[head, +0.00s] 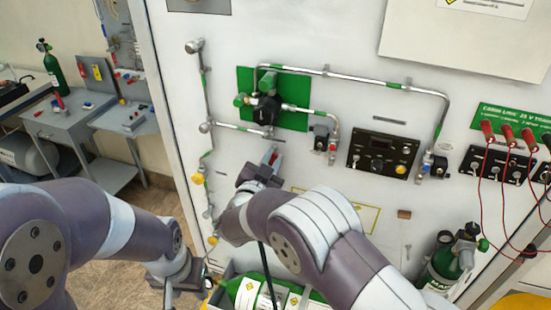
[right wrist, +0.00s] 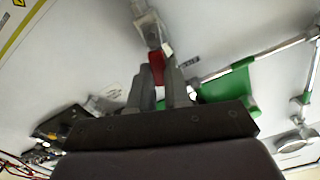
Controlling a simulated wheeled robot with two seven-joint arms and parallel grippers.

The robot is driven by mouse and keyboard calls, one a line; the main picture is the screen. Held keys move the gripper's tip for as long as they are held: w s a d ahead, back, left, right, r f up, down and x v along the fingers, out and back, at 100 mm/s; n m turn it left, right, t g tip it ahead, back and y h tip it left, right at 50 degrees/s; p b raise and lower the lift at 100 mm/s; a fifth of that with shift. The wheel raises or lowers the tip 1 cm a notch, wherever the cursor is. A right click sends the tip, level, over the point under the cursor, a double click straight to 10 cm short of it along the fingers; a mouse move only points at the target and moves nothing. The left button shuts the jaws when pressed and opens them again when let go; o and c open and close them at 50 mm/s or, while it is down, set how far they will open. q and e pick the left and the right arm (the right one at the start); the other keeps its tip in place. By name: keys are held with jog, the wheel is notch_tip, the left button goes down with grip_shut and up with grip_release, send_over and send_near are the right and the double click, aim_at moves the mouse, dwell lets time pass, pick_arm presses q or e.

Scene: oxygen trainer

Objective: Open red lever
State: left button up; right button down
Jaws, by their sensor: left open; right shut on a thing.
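The red lever (head: 273,157) is a small red handle on the white panel, below the green plate with the black regulator. In the right wrist view the red lever (right wrist: 156,68) sits between the fingertips, beside a pale metal fitting. My right gripper (head: 268,163) reaches up to it from below; in its wrist view the gripper (right wrist: 158,82) is shut on the red lever. The fingers hide part of the lever. My left gripper (head: 190,287) is low at the left, near the panel's lower edge, away from the lever; its fingers are small and partly hidden.
Metal pipes and the green plate (head: 298,119) are above my right gripper. A black control box (head: 382,156) is to the right. Red cables (head: 488,175) hang at the far right.

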jog(key=shift+w+a+r+n+p, duration=0.15)
jog(key=shift+a+n+p, duration=0.25)
jog(key=shift+n, duration=0.6)
jog(key=shift+w+a+f+n+p, duration=0.1)
jog(key=shift+a+n+p, duration=0.3)
jog(key=shift+n, duration=0.6)
jog(key=shift+d, duration=0.1)
jog(key=c, duration=1.1)
grip_release()
